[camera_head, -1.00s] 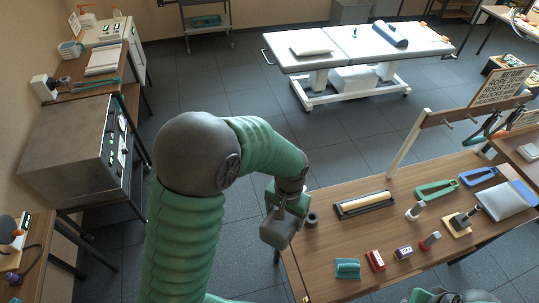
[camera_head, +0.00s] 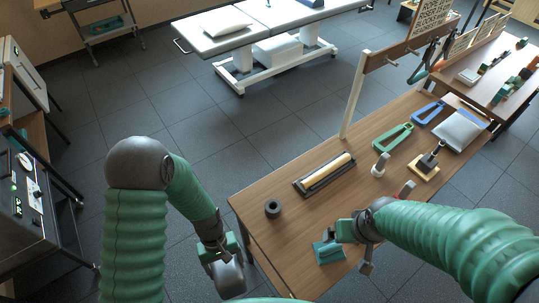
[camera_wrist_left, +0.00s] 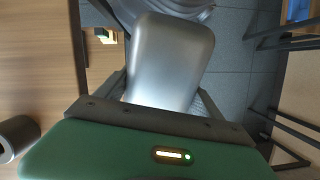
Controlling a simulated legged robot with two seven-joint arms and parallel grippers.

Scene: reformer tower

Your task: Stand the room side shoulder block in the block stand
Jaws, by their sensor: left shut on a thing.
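My left gripper (camera_head: 216,248) is shut on a smooth grey block with rounded corners (camera_head: 228,277), which I take for the shoulder block. They are over the floor, left of the wooden table's edge. In the left wrist view the silver-grey block (camera_wrist_left: 165,60) fills the space between the fingers. My right gripper (camera_head: 355,240) is over the table's front, close to a small teal object (camera_head: 328,252). Whether it touches that object, and how wide its fingers are, is unclear. I cannot tell for sure which object is the block stand.
The wooden table (camera_head: 290,226) carries a dark ring (camera_head: 273,208), a black tray with a cream roller (camera_head: 325,175), green (camera_head: 392,140) and blue (camera_head: 427,112) loop handles, and a wooden base with a dark post (camera_head: 425,170). A white treatment table (camera_head: 262,30) stands behind. The floor between is clear.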

